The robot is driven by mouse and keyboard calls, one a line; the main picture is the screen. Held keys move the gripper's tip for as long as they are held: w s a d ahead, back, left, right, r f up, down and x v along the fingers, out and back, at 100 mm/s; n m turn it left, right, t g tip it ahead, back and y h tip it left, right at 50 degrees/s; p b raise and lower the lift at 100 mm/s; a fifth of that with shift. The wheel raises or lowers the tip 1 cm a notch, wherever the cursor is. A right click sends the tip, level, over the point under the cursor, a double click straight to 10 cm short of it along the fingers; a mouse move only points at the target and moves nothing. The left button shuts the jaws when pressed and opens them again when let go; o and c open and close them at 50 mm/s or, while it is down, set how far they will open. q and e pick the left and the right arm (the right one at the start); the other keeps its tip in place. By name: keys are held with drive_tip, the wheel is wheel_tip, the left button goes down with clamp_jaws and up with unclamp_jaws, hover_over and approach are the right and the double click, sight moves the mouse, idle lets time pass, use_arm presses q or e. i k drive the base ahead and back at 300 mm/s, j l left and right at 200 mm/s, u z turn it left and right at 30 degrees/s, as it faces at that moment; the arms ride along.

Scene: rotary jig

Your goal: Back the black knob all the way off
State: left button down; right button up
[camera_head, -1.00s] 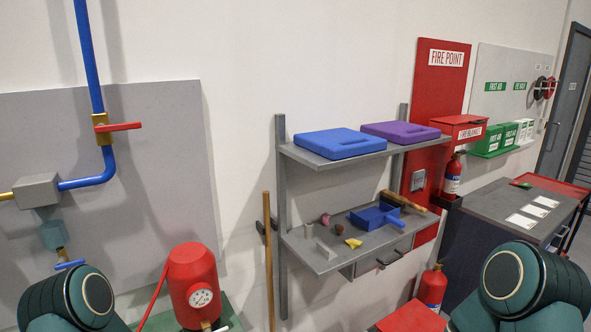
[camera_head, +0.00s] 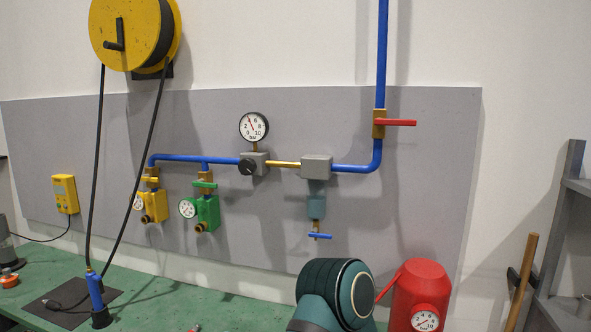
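The black knob (camera_head: 246,167) is a small round knob on the front of a grey regulator block (camera_head: 262,158), below a white dial gauge (camera_head: 253,126) marked bar. The block sits in the pipe run on the grey wall panel, between a blue pipe on its left and a brass pipe on its right. The gauge needle points to the upper left. Nothing touches the knob. Neither of my grippers is in view; only a dark green rounded arm joint of mine shows at the bottom, right of centre.
A yellow valve unit (camera_head: 153,206) and a green one (camera_head: 206,212) hang below the blue pipe. A red-handled valve (camera_head: 380,124) is on the upright pipe. A red tank (camera_head: 420,292) stands on the green bench (camera_head: 150,290). A yellow hose reel (camera_head: 130,32) hangs upper left.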

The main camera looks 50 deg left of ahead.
sight(247, 166)
drive_tip(key=u, duration=1.8)
